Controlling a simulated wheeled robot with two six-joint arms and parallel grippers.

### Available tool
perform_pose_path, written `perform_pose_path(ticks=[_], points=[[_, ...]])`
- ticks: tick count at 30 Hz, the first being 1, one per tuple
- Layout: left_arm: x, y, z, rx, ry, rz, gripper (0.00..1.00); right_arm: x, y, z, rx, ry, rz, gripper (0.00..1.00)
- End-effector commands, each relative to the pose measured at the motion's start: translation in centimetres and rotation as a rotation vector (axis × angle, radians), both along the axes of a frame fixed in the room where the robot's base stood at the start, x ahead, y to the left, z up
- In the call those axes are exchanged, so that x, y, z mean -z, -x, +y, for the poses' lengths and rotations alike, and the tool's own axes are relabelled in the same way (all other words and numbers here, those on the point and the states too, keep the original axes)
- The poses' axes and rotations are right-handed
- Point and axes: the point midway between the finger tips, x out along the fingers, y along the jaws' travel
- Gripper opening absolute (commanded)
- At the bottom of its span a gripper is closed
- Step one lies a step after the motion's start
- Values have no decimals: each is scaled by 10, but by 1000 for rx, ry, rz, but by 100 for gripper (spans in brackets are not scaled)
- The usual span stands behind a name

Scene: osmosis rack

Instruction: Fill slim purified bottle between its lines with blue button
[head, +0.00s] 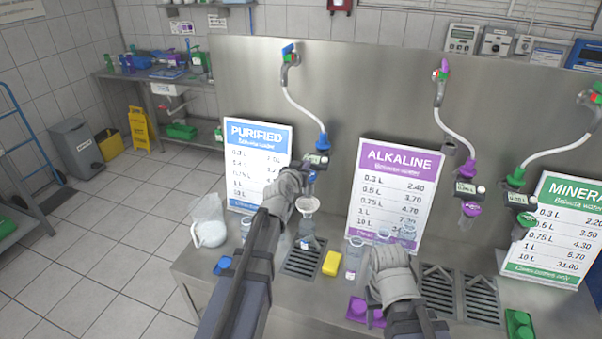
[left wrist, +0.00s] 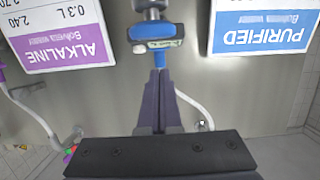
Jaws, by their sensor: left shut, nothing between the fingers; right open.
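A clear bottle (head: 306,241) with a funnel (head: 307,205) above its mouth stands on the drain grate (head: 302,262) below the purified tap. Its fill lines and water level are too small to read. The blue dispenser head (head: 322,142) hangs above the funnel and shows close up in the left wrist view (left wrist: 156,38).
A yellow sponge (head: 332,263) lies right of the grate. Another bottle (head: 352,260) stands beside my right gripper. A white jug (head: 208,222) stands at the counter's left. Price signs for purified (head: 258,165) and alkaline (head: 398,190) stand behind. Purple caps (head: 358,308) lie near the front edge.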

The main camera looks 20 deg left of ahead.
Motion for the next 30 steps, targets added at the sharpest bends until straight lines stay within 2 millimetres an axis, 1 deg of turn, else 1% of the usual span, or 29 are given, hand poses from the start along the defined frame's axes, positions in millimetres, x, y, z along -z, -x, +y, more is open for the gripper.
perform_pose_path(ticks=[1,6,12,23,26,30], points=[[14,2,0,0,0,0,0,14,0,0,-2,0,0,50],[26,2,0,0,0,0,0,26,0,0,-5,1,0,50],[31,3,0,0,1,0,0,31,0,0,-7,1,0,50],[31,2,0,0,1,0,0,31,0,0,-7,1,0,50],[36,3,0,0,1,0,0,36,0,0,-8,1,1,50],[49,2,0,0,1,0,0,49,0,0,-10,2,0,50]])
